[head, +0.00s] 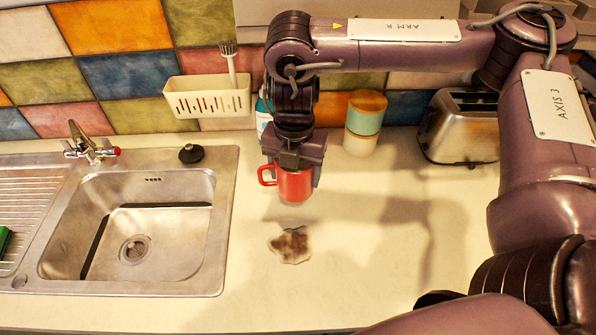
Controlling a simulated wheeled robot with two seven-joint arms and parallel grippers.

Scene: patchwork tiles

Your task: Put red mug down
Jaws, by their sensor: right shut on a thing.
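The red mug (293,186) is upright, with its handle toward the left. My right gripper (296,165) comes down from above and is shut on the mug at its upper part. The mug appears held over the pale counter (350,270), to the right of the sink; whether its base touches the counter is hard to tell. A brown stain or spill (290,245) lies on the counter in front of the mug. My left gripper does not show.
The steel sink (185,270) with its tap (90,150) is at left. A toaster (460,130) and stacked canisters (364,125) stand at the back right. A bottle (263,115) is partly hidden behind my arm. The counter's front middle is clear.

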